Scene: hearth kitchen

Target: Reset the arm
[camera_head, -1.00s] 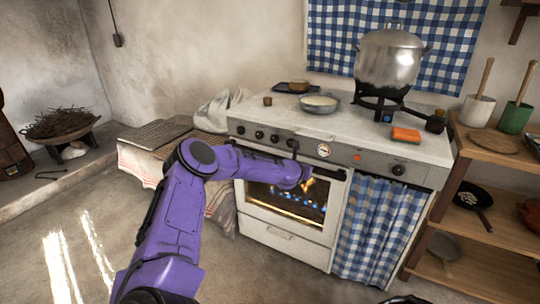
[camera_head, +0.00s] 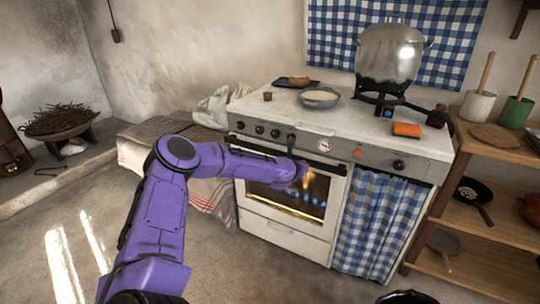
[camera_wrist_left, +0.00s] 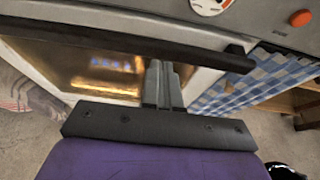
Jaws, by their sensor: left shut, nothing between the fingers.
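My left arm (camera_head: 165,205) is purple and comes in from the lower left in the head view. It bends at the elbow and reaches right to the front of the white stove (camera_head: 285,232). My left gripper (camera_wrist_left: 164,68) shows in the left wrist view, with its fingers together and nothing between them. The fingers point at the lit oven window (camera_wrist_left: 95,65), close to the dark oven door handle (camera_wrist_left: 130,42). I cannot tell whether they touch it. The oven door looks shut, with flames behind the glass. My right gripper is not in view.
A large steel pot (camera_head: 390,55) stands on a burner on the stove top. A checked curtain (camera_head: 378,230) hangs right of the oven. A wooden shelf (camera_head: 480,215) stands at the right. The floor at left is open.

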